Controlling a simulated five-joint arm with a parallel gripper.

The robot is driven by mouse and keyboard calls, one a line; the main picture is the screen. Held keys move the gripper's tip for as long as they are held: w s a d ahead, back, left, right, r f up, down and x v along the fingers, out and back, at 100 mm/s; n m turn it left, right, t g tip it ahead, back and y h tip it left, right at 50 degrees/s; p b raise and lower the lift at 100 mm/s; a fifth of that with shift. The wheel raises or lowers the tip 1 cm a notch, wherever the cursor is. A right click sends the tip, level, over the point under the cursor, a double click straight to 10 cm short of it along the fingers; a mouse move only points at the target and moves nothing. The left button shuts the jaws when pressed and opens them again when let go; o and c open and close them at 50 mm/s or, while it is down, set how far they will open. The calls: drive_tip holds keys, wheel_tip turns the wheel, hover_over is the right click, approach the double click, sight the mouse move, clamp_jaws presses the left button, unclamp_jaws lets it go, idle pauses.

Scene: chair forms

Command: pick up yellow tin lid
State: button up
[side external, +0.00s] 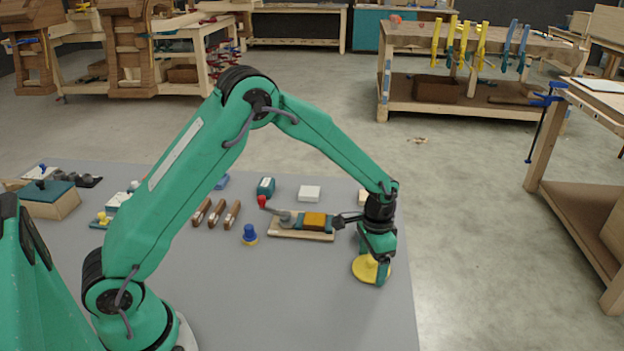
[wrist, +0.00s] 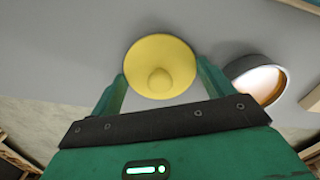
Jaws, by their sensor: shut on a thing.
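The yellow tin lid (side external: 364,269) is a round disc with a small knob, near the right edge of the grey table in the side external view. My gripper (side external: 377,272) points down over it, with its fingers at the lid. In the wrist view the lid (wrist: 160,64) sits between the green fingertips of my gripper (wrist: 161,84), its knob facing the camera. The gripper is shut on the lid. I cannot tell whether the lid touches the table. Part of the lid is hidden behind a finger in the side view.
A wooden board with a clamp-like fixture (side external: 302,224) lies just left of the gripper. A blue knobbed piece (side external: 249,235) and several brown-handled tools (side external: 216,213) lie further left. A round, dark-rimmed thing (wrist: 259,84) is right of the lid. The table front is clear.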

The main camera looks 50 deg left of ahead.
drive_tip(key=shift+r, duration=0.2)
wheel_tip(320, 180, up, 3)
drive_tip(key=shift+w+r, duration=0.1)
drive_tip(key=shift+r, duration=0.1)
drive_tip(key=s+d+r, duration=0.7)
drive_tip(key=d, duration=0.2)
drive_tip(key=shift+s, duration=0.35)
drive_tip(key=shift+w+a+r, duration=0.1)
drive_tip(key=shift+a, duration=0.05)
drive_tip(key=w+a+f+n, duration=0.1)
drive_tip(key=w+a, duration=1.4)
drive_tip(key=a, duration=0.2)
drive_tip(key=shift+w+a+n, duration=0.15)
drive_tip(key=shift+w+n, duration=0.15)
drive_tip(key=shift+w, duration=0.1)
drive_tip(key=shift+f, duration=0.25)
drive_tip(key=shift+f, duration=2.95)
